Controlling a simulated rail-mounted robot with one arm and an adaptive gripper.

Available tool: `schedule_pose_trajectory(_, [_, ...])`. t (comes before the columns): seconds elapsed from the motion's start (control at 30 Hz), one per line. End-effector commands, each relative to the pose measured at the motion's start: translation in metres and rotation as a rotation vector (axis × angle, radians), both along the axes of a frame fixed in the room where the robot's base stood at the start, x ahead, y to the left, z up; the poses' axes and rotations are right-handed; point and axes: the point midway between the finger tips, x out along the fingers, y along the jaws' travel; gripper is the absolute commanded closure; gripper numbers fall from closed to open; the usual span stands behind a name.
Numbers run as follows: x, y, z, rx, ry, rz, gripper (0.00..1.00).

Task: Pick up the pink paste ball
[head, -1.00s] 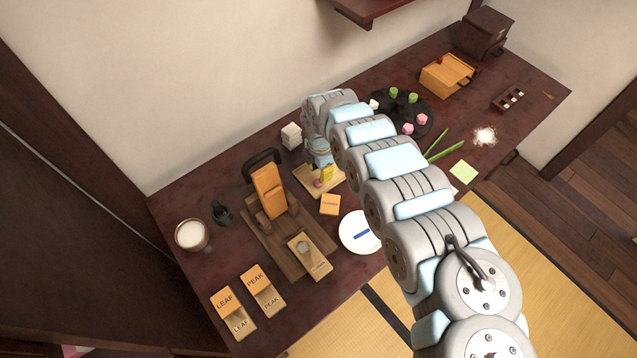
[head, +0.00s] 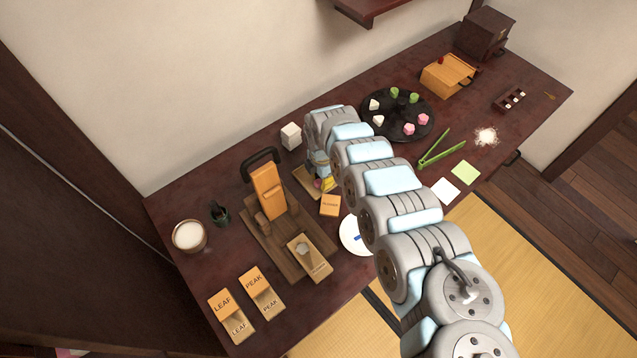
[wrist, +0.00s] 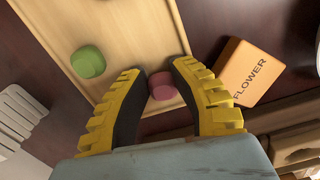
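The pink paste ball (wrist: 162,86) lies on a light wooden board (wrist: 150,30), near its edge, in the wrist view. It also shows in the head view (head: 317,184), small beside my yellow fingers. My gripper (wrist: 158,70) is open, pointing down, with one yellow ridged finger on each side of the ball. The ball is in the gap between the fingers in the picture. Whether a finger touches it I cannot tell. A green paste ball (wrist: 88,61) lies on the same board, left of the left finger.
An orange FLOWER block (wrist: 250,72) sits close to the right finger. A wooden press (head: 268,190) stands left of my gripper in the head view. A white plate (head: 352,238) is in front. A dark round tray (head: 420,128) with sweets and green tongs (head: 437,153) are to the right.

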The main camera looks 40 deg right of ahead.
Motion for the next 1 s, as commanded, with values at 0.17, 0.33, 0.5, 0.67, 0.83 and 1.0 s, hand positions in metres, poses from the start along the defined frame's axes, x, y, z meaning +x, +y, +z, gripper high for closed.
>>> schedule_pose_trajectory(0.17, [0.000, 0.000, 0.000, 0.000, 0.000, 0.000, 0.92])
schedule_pose_trajectory(0.33, [0.000, 0.000, 0.003, -0.001, -0.001, 0.000, 0.92])
schedule_pose_trajectory(0.5, [0.001, -0.001, 0.017, -0.003, -0.003, 0.001, 0.92])
schedule_pose_trajectory(0.67, [-0.002, 0.000, 0.039, -0.002, -0.002, 0.002, 0.92])
schedule_pose_trajectory(0.83, [-0.017, 0.008, 0.055, -0.003, 0.005, -0.001, 0.92])
schedule_pose_trajectory(1.0, [-0.027, 0.017, 0.072, -0.004, 0.002, 0.001, 0.92])
